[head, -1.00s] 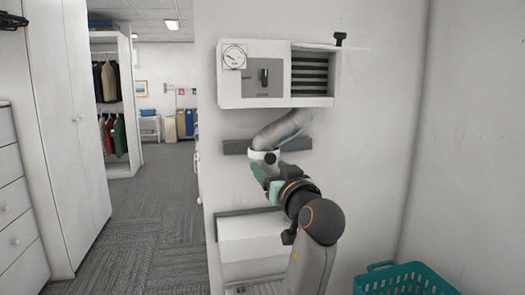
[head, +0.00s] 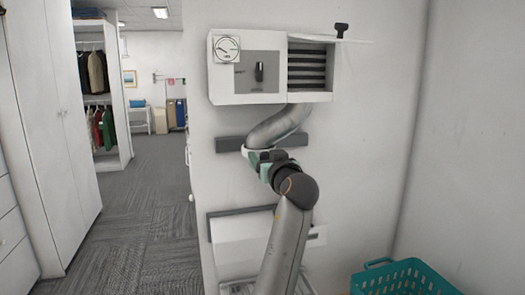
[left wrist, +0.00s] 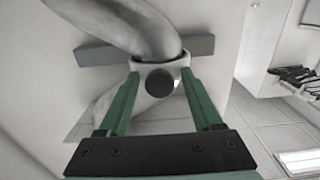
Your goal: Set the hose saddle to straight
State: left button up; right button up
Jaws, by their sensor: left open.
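The hose saddle is a white collar (left wrist: 145,65) with a dark round knob (left wrist: 160,82). It sits around a thick grey hose (head: 279,126) in front of a dark grey wall bar (head: 230,144). The hose curves down and left from the wall unit to the saddle. My left gripper (head: 258,157) is at the saddle and hides most of it in the head view. In the left wrist view, its green fingers (left wrist: 160,74) are open, one on each side of the saddle and knob. I cannot tell whether they touch it. My right gripper is out of view.
A white wall unit (head: 222,84) with a gauge (head: 227,49), a dark lever (head: 260,72) and a slatted opening (head: 307,69) hangs above. A white box-like fixture (head: 228,226) is below. A teal basket (head: 378,278) stands at lower right. Carpeted floor is open at left.

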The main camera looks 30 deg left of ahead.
pick_arm(q)
jog(key=shift+x, duration=1.4)
jog(key=shift+c, duration=0.2)
grip_shut()
